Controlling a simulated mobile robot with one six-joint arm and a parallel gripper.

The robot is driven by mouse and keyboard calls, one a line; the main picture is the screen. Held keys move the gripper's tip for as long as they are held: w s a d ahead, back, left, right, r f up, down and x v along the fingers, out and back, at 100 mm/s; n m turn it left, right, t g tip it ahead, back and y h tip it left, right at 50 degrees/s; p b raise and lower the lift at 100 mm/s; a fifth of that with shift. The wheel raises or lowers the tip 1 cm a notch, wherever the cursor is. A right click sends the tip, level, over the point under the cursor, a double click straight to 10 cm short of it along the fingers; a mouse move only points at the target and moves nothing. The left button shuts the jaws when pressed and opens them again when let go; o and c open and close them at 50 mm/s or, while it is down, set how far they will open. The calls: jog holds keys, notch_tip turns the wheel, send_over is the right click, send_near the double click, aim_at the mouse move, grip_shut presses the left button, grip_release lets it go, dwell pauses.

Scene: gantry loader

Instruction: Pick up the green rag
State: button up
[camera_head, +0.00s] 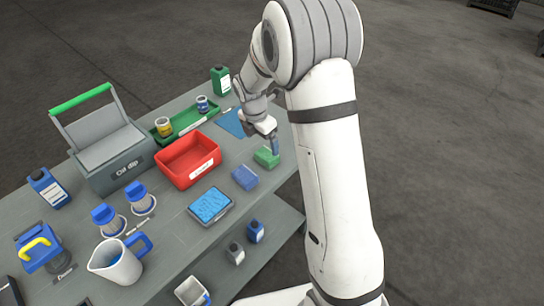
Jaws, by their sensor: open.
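The green rag (266,157) looks like a small folded block and lies on the grey bench top near its right edge. My gripper (273,149) points down just above the rag, at its right side. It is open. I cannot tell from this view whether its fingers touch the rag. The far finger is partly hidden.
A blue folded cloth (244,177) lies just left of and nearer than the rag. A red bin (187,160) stands to the left, and a flat blue cloth (231,122) lies behind. A grey box (117,162) with a green handle is farther left. A lower shelf (262,245) holds bottles.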

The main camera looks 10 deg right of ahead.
aim_at(267, 154)
jog(key=f, duration=0.1)
jog(key=d+f, duration=0.1)
jog(key=f, duration=0.2)
jog(key=shift+d+f, duration=0.25)
jog(key=shift+f, duration=0.65)
jog(key=shift+c, duration=0.4)
jog(key=c, duration=1)
jog(key=shift+r, duration=0.1)
notch_tip(267, 154, up, 10)
jog(key=shift+f, duration=0.1)
